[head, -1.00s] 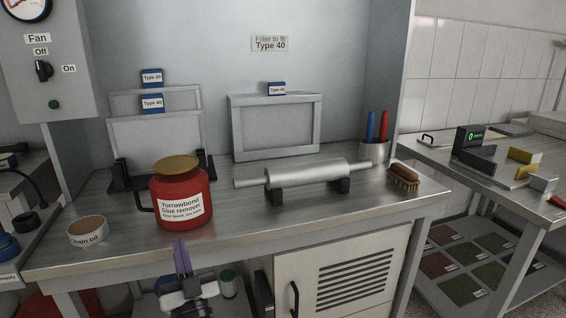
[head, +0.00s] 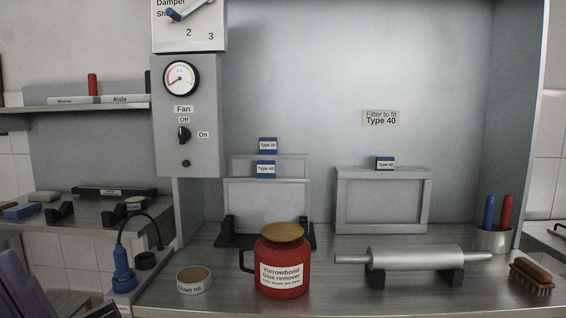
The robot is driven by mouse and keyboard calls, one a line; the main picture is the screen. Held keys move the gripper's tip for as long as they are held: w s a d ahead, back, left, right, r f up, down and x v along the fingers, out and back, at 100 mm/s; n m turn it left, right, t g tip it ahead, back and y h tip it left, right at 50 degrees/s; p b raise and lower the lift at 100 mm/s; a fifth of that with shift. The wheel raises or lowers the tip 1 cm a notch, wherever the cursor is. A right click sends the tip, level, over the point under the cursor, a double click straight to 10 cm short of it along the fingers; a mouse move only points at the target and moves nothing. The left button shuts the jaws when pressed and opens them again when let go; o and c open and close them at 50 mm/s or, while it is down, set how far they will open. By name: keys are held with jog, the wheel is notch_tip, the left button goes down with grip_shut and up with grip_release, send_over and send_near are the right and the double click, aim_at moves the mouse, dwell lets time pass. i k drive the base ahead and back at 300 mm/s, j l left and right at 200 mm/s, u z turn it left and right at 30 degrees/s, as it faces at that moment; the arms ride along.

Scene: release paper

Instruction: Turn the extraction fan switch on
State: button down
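The fan switch (head: 184,135) is a small black rotary knob on a grey control panel (head: 207,150) at upper left. "Off" is printed above it and "On" to its right. The knob looks upright, toward "Off". A dark green round lamp or button (head: 186,163) sits below it and looks unlit. A purple part of my arm or gripper shows at the lower left edge, well below and left of the switch. My fingertips cannot be made out clearly, so their opening is hidden. Nothing touches the switch.
Above the switch are a gauge (head: 182,78) and a damper lever (head: 186,10). On the bench below stand a chain oil tin (head: 193,280), a red glue remover pot (head: 283,272), filters and a roller (head: 412,258). A blue corded tool (head: 123,272) stands left. Space before the panel looks clear.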

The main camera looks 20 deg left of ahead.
aim_at(184, 136)
jog(key=i+j, duration=0.3)
jog(key=i, duration=0.15)
jog(key=i+j+u, duration=0.15)
jog(key=i+j, duration=0.15)
jog(key=i, duration=0.15)
